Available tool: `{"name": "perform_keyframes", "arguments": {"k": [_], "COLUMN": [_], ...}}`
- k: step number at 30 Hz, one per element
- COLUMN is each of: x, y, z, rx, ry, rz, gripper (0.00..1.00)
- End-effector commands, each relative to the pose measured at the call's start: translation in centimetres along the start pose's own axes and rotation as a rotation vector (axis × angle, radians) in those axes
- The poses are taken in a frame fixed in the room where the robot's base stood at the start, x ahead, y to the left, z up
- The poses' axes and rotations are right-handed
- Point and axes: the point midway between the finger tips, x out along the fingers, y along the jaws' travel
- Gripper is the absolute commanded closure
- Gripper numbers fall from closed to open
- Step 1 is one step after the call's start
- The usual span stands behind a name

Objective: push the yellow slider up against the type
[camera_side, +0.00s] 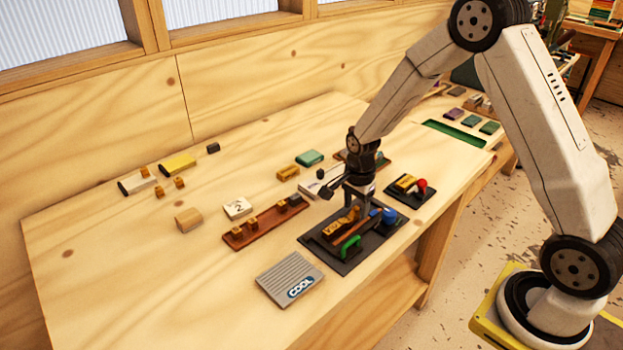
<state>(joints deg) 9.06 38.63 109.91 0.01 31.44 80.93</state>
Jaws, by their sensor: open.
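A dark tray (316,246) lies near the front edge of the table. In it are a yellow-orange piece (340,224) with dark marks, a reddish-brown bar (347,234), a green handle (350,247) and a blue knob (389,216). I cannot tell which yellow part is the slider, or whether it touches the type. My gripper (358,205) is open and points down over the back part of the tray, close to the yellow-orange piece. Its fingers hide part of the tray, and contact cannot be made out.
A smaller black plate (424,199) with a yellow piece and red knob sits to the right. A brown rail (240,241) with small blocks lies left of the tray. A grey ribbed plate marked COOL (285,272) lies in front. The table's left front is clear.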

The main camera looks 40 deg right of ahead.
Motion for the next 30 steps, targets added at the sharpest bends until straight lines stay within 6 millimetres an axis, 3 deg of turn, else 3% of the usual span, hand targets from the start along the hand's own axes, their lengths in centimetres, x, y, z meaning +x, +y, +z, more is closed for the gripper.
{"name": "perform_keyframes", "arguments": {"k": [10, 11, 16, 30], "x": [0.30, 0.29, 0.28, 0.27], "y": [0.00, 0.00, 0.00, -0.01], "z": [0.00, 0.00, 0.00, 0.34], "rx": [0.000, 0.000, 0.000, 0.000], "ry": [0.000, 0.000, 0.000, 0.000], "rz": [0.000, 0.000, 0.000, 0.000], "gripper": [0.40, 0.46, 1.00, 1.00]}}
